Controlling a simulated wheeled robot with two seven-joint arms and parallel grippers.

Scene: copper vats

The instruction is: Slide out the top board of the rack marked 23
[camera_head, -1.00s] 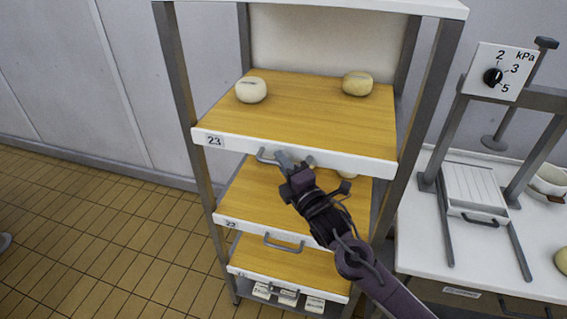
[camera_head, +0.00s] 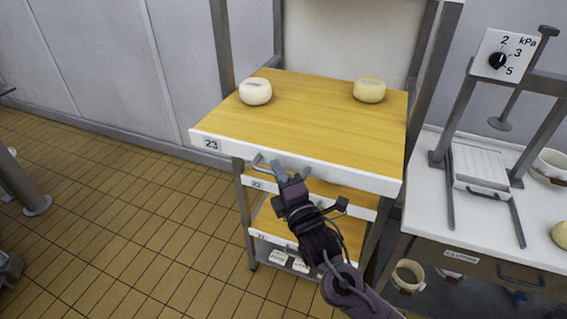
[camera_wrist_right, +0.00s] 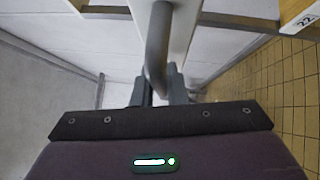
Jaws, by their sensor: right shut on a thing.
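The top board (camera_head: 315,118), marked 23 (camera_head: 211,143), has a wooden surface and a white front edge. In the head view it juts forward out of the rack (camera_head: 228,50), past the boards below. Two round pale cheeses stand on it, one at the back left (camera_head: 255,91) and one at the back right (camera_head: 369,89). My right gripper (camera_head: 290,176) is shut on the grey handle (camera_head: 262,161) at the board's front. In the right wrist view the handle bar (camera_wrist_right: 157,50) runs down between the fingers (camera_wrist_right: 156,90). My left gripper is out of view.
The board marked 22 (camera_head: 340,201) and a lower board (camera_head: 275,228) sit further back beneath. A white bench (camera_head: 455,225) with a press and pressure dial (camera_head: 497,60) stands close on the right. Tiled floor (camera_head: 120,220) is open to the left.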

